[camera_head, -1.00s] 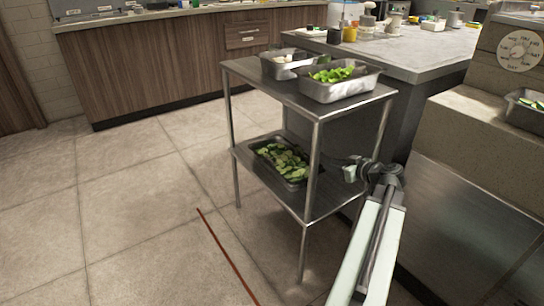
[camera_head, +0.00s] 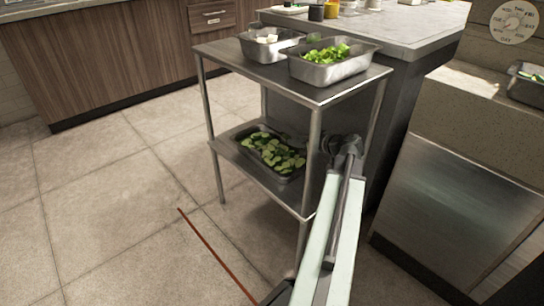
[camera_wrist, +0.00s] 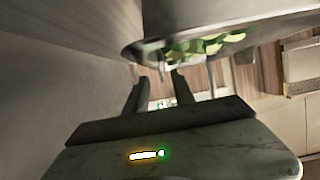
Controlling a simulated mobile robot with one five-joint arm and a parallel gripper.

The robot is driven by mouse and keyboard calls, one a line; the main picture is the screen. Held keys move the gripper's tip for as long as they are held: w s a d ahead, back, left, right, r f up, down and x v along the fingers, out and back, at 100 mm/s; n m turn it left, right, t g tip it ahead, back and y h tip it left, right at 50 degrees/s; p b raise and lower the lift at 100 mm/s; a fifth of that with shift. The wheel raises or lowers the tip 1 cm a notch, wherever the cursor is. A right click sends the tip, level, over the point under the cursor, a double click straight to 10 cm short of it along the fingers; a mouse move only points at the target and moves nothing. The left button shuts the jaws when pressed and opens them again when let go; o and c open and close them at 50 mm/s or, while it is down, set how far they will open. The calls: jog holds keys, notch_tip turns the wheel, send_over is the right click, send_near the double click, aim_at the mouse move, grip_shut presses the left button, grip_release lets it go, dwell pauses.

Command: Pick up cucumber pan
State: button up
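The cucumber pan (camera_head: 254,164) is a dark metal pan of sliced cucumber on the lower shelf of a steel cart (camera_head: 262,73). In the wrist view, a pan edge with green slices (camera_wrist: 222,22) shows at the top, apparently this pan. My gripper (camera_wrist: 158,80) is open in the wrist view, with a gap between its two fingers and nothing held. In the head view, my gripper lies right of the pan, near the cart's front-right post, and its fingers are hard to make out.
The cart's upper shelf holds a pan of greens (camera_head: 330,68) and a smaller pan with white pieces (camera_head: 268,44). Thin posts stand at the cart's corners. A counter (camera_head: 405,18) stands behind, a steel cabinet (camera_head: 440,195) at right. The floor at left is clear.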

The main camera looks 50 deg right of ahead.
jog(key=b+x, duration=0.1)
jog(key=x, duration=0.3)
jog(key=shift+w, duration=0.2)
jog(key=shift+a, duration=0.1)
grip_shut()
dwell(1.0)
